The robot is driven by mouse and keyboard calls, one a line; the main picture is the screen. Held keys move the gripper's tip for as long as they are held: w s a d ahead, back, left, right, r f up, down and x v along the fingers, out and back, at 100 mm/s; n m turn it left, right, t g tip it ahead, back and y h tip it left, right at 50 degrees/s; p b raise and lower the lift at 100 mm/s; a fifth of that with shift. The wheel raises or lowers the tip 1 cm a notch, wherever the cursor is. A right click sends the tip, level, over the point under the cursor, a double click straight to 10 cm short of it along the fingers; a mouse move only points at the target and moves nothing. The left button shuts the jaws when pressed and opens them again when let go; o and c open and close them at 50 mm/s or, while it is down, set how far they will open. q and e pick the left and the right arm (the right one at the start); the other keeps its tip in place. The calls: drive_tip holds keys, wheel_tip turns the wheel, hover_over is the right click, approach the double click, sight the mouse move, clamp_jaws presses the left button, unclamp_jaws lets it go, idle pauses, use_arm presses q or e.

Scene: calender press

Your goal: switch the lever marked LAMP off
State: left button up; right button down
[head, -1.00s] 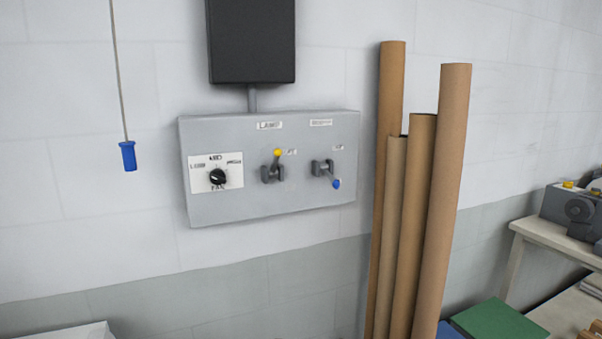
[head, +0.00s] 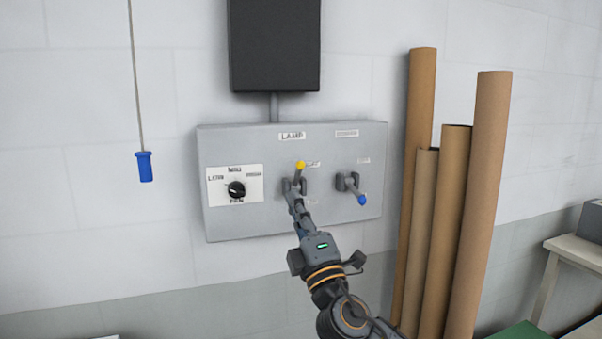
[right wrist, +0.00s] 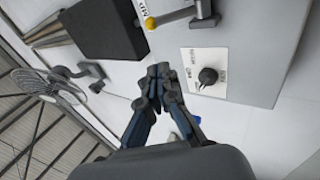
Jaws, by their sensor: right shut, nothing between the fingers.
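The grey control box (head: 340,220) on the wall carries the LAMP lever (head: 300,167), yellow-tipped and pointing up under its LAMP label (head: 292,136). In the right wrist view the yellow knob (right wrist: 150,23) and its shaft stick out from the box. My right gripper (head: 292,188) is shut and empty, its fingertips overlapping the lever's base from below in the head view. In the right wrist view the shut fingertips (right wrist: 158,72) show a gap to the yellow knob. Whether they touch the lever's base cannot be told. My left gripper is not in view.
A blue-tipped lever (head: 361,199) points down to the right on the same box. A black FAN knob (head: 236,189) sits at the left. A blue pull handle (head: 145,167) hangs from a cord. Tall cardboard tubes (head: 488,190) stand at the right. A dark box (head: 275,45) is above.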

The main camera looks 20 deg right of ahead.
sight(298, 177)
drive_tip(key=w+d+r+p, duration=0.1)
drive_tip(key=w+d+r, duration=0.1)
drive_tip(key=w+r, duration=0.1)
drive_tip(key=shift+w+d+p, duration=0.15)
drive_tip(key=shift+w+p, duration=0.25)
drive_tip(key=shift+w, duration=0.5)
drive_tip(key=p, duration=0.2)
drive_tip(key=r+g+p, duration=0.1)
drive_tip(key=p, duration=0.1)
drive_tip(key=d+r+p, duration=0.1)
drive_tip(key=p, duration=0.1)
drive_tip(key=shift+w+r+g+h+p, duration=0.1)
drive_tip(key=shift+w+g+h+p, duration=0.2)
drive_tip(key=shift+g+p, duration=0.1)
